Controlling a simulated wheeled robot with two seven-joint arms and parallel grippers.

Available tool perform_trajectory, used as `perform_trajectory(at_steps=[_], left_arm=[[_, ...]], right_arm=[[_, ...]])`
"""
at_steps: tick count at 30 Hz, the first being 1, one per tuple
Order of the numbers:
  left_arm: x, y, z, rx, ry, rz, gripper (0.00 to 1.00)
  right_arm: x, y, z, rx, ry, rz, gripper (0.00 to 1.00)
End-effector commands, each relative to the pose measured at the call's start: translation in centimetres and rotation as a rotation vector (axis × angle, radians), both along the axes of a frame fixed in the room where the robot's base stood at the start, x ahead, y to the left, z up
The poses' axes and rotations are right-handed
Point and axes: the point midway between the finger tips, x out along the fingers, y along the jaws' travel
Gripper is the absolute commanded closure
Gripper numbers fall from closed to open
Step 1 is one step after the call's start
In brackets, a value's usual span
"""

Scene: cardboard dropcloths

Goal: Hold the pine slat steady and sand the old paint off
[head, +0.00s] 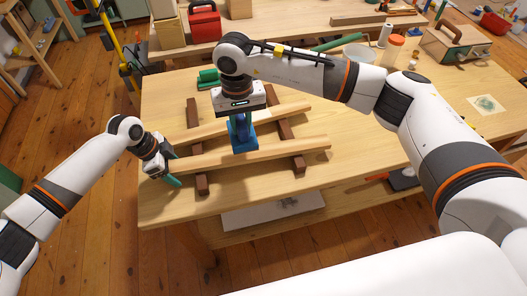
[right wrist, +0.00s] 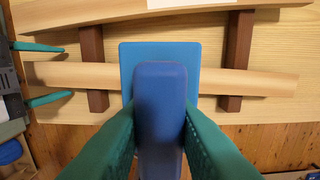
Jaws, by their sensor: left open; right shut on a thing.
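A plain wooden slat (head: 290,150) lies across two dark brown supports (head: 300,163) near the table's front; it also shows in the right wrist view (right wrist: 250,82). My right gripper (head: 241,118) is shut on the handle of a blue sanding block (head: 244,142). In the right wrist view the block's flat blue pad (right wrist: 160,52) covers the slat's middle; whether it touches is hard to tell. My left gripper (head: 174,168) is open at the slat's left end. Its teal fingers (right wrist: 52,74) stand apart on either side of the slat. I cannot make out old paint.
A second slat (head: 285,112) lies behind, across the same supports. Green items (head: 208,78) lie behind it. The tabletop (head: 365,140) right of the slats is clear.

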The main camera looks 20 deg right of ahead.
Motion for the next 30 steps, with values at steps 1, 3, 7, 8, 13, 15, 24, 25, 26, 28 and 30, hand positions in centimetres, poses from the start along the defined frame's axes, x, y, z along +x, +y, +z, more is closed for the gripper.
perform_trajectory(at_steps=[1, 3, 7, 8, 13, 15, 24, 25, 26, 28, 30], left_arm=[[0.0, 0.0, 0.2, 0.000, 0.000, 0.000, 0.29], [0.0, 0.0, 0.5, -0.001, 0.000, 0.000, 0.29], [0.0, 0.0, 1.6, -0.001, -0.001, -0.001, 0.29], [0.0, 0.0, 1.8, -0.001, -0.001, -0.001, 0.29], [0.0, 0.0, 3.2, -0.001, 0.000, -0.001, 0.29], [0.0, 0.0, 3.8, 0.000, 0.000, -0.001, 0.29], [0.0, 0.0, 6.2, -0.001, 0.000, -0.001, 0.29], [0.0, 0.0, 6.4, -0.001, 0.000, -0.001, 0.29], [0.0, 0.0, 6.7, -0.001, 0.000, -0.001, 0.29], [0.0, 0.0, 7.2, -0.001, 0.000, 0.000, 0.29], [0.0, -0.1, 7.8, -0.001, 0.000, 0.000, 0.29]], right_arm=[[0.0, 0.0, 0.2, 0.000, -0.001, 0.000, 0.98], [0.0, 0.0, 0.5, 0.000, -0.001, 0.000, 0.98], [0.0, 0.0, 1.5, 0.000, -0.001, 0.000, 0.98], [0.0, 0.0, 1.7, 0.000, -0.001, 0.000, 0.98], [0.0, 0.0, 3.0, 0.000, -0.001, 0.000, 0.98], [0.0, 0.0, 3.5, 0.000, -0.001, 0.000, 0.98], [0.0, 0.0, 5.7, 0.000, 0.000, 0.000, 0.98], [0.0, 0.0, 5.9, 0.000, 0.000, 0.000, 0.98], [0.0, 0.0, 6.1, 0.000, 0.000, 0.000, 0.98], [0.0, 0.0, 6.6, 0.000, -0.001, 0.000, 0.98], [0.0, 0.0, 7.1, 0.000, 0.000, 0.000, 0.98]])
